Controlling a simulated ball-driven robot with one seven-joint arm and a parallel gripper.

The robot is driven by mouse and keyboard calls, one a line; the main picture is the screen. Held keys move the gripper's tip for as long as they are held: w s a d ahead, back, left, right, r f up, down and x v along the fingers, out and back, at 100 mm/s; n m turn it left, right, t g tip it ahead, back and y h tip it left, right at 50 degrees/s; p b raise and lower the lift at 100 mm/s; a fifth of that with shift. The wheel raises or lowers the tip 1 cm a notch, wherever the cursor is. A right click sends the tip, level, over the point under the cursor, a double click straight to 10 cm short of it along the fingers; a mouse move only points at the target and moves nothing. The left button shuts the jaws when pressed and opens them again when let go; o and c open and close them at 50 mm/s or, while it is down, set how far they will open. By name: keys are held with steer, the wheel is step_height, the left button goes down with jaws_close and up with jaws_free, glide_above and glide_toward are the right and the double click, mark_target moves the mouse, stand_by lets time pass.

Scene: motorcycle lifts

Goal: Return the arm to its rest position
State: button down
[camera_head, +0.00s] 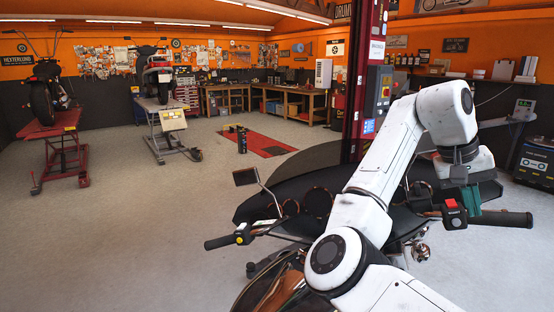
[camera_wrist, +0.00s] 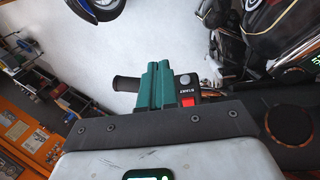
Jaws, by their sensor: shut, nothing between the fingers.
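My white arm reaches up from the bottom right of the head view and bends down at its wrist. My gripper (camera_head: 470,198) hangs close to the right handlebar of the motorcycle (camera_head: 290,208). In the wrist view, the green fingers of my gripper (camera_wrist: 155,84) are together with nothing between them. A switch block with a red switch (camera_head: 451,203) sits beside the fingers on the right bar; it also shows in the wrist view (camera_wrist: 186,80). The black right grip (camera_head: 505,219) extends past it. I cannot tell whether the fingers touch the switch block.
A red post (camera_head: 365,80) with a control box stands behind the arm. Two motorcycle lifts, one red (camera_head: 62,150) and one grey (camera_head: 165,135), stand at the left. Workbenches (camera_head: 290,103) line the back. The grey floor (camera_head: 130,220) at the left is open.

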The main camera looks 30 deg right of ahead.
steer(key=a+f+n+t+h+b, duration=0.1)
steer(key=a+f+n+t+h, duration=0.3)
steer(key=f, duration=0.9)
steer(key=a+f+n+y+b, duration=0.15)
steer(key=a+f, duration=0.35)
steer(key=f, duration=0.9)
steer(key=s+a+f+n+y, duration=0.1)
steer(key=s+a+f+y, duration=0.1)
steer(key=s+a+f, duration=0.2)
steer(key=s+a+f+n+y, duration=0.2)
steer(key=s+a+f, duration=0.2)
steer(key=a+f, duration=0.3)
steer(key=s+a+f+n+y, duration=0.2)
steer(key=s+a+f, duration=0.2)
steer(key=a, duration=0.8)
steer(key=shift+s+f+t, duration=0.15)
steer(key=shift+f+t, duration=0.25)
steer(key=shift+f, duration=0.25)
steer(key=shift+a+n, duration=0.2)
steer(key=shift+n, duration=0.05)
